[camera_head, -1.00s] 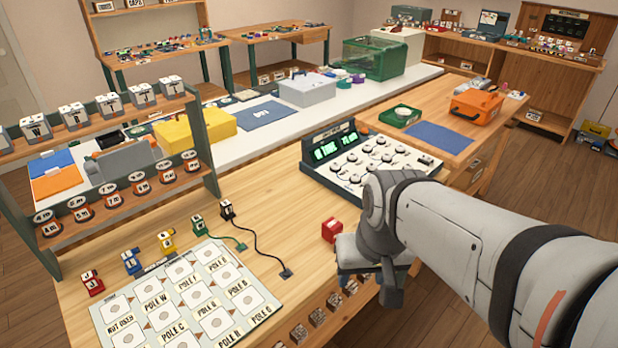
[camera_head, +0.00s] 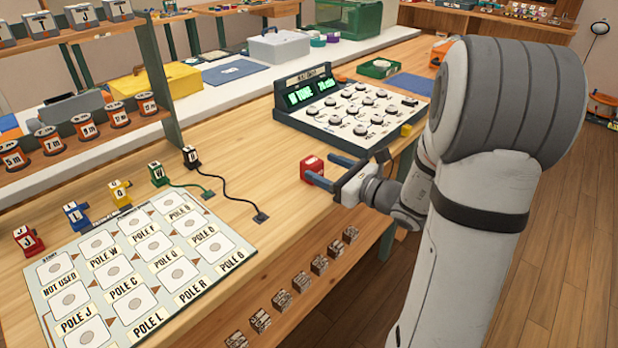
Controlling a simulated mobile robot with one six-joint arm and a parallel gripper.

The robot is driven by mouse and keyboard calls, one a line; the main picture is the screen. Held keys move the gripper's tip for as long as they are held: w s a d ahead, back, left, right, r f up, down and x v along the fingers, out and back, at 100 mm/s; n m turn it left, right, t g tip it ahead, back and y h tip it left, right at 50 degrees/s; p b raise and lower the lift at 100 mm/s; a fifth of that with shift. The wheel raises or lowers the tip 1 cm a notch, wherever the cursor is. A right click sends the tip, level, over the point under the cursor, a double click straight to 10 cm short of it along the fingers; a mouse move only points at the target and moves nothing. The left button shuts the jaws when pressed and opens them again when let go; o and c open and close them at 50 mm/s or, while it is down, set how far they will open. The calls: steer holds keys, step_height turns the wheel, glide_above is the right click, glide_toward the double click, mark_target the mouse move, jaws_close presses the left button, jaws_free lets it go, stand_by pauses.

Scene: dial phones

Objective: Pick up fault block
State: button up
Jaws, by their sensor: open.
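A small red block (camera_head: 311,165) with a pale label sits near the front edge of the wooden bench. No readable text on it marks it as the fault block. My gripper (camera_head: 319,168) comes from the right, level and low over the bench, with its two blue-grey fingers open. The fingertips are at the red block, one on its far side and one on its near side. I cannot tell whether they touch it. Several small dark-marked blocks (camera_head: 319,265) sit along the bench's front, below the top.
A dial console (camera_head: 355,115) with a green display stands behind the gripper. A labelled pole board (camera_head: 135,260) lies at the left, with coloured lettered blocks (camera_head: 77,214) along its back. A black cable (camera_head: 236,200) ends left of the red block. Bare wood lies between.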

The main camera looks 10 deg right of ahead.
mark_target(306, 158)
steer(key=shift+w+d+f+m+t+h, duration=0.25)
steer(key=shift+w+d+m+t+h, duration=0.1)
steer(key=shift+d+m+t+h, duration=0.25)
steer(key=shift+y, duration=0.3)
steer(key=x, duration=0.4)
steer(key=f+b+x, duration=0.1)
steer(key=x, duration=0.1)
steer(key=shift+w+a+f, duration=0.1)
steer(key=shift+w+a, duration=0.15)
steer(key=shift+a, duration=0.05)
steer(key=shift+w+a, duration=0.25)
steer(key=shift+w, duration=0.2)
steer(key=shift+c, duration=0.5)
steer(key=c, duration=1)
